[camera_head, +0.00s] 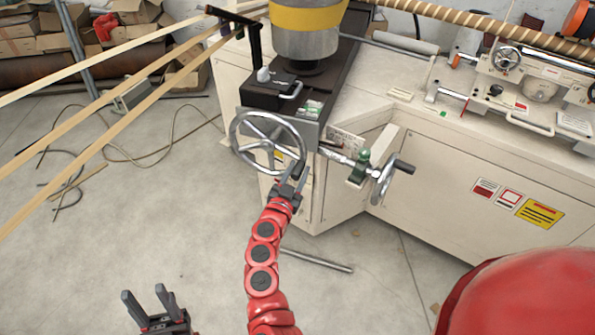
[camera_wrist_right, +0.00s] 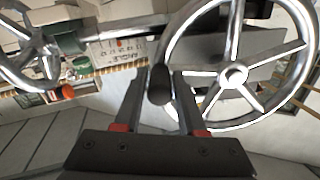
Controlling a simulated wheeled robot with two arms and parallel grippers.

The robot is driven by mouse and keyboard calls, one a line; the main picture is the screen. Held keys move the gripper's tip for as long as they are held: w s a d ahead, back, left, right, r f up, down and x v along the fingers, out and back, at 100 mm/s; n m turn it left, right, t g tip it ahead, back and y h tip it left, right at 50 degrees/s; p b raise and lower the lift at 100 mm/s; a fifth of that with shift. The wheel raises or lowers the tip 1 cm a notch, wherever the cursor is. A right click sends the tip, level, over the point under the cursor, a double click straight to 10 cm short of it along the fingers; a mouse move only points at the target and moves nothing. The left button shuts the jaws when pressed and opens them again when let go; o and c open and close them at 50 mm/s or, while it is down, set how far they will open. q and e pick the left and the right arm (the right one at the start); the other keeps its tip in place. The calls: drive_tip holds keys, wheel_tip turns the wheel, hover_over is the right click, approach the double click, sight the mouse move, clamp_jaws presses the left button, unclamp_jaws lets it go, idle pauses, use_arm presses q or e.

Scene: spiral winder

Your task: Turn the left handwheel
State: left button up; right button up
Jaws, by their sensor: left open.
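The left handwheel (camera_head: 267,141) is a large silver spoked wheel on the front of the machine. It also shows on the right of the right wrist view (camera_wrist_right: 233,74). Its black handle (camera_wrist_right: 160,86) lies between the fingers of my right gripper (camera_wrist_right: 161,75), with a visible gap to each finger. In the head view my right gripper (camera_head: 292,176) is at the wheel's lower right rim; the handle is largely hidden there. My left gripper (camera_head: 149,296) is open and empty, low over the floor at the bottom left.
A smaller handwheel (camera_head: 382,180) with a black handle stands to the right on a threaded shaft; it also shows in the right wrist view (camera_wrist_right: 38,58). The cream machine cabinet (camera_head: 440,185) fills the right. Wooden strips (camera_head: 110,90) cross the upper left. Cables lie on the floor.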

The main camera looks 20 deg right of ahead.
clamp_jaws()
idle(1.1)
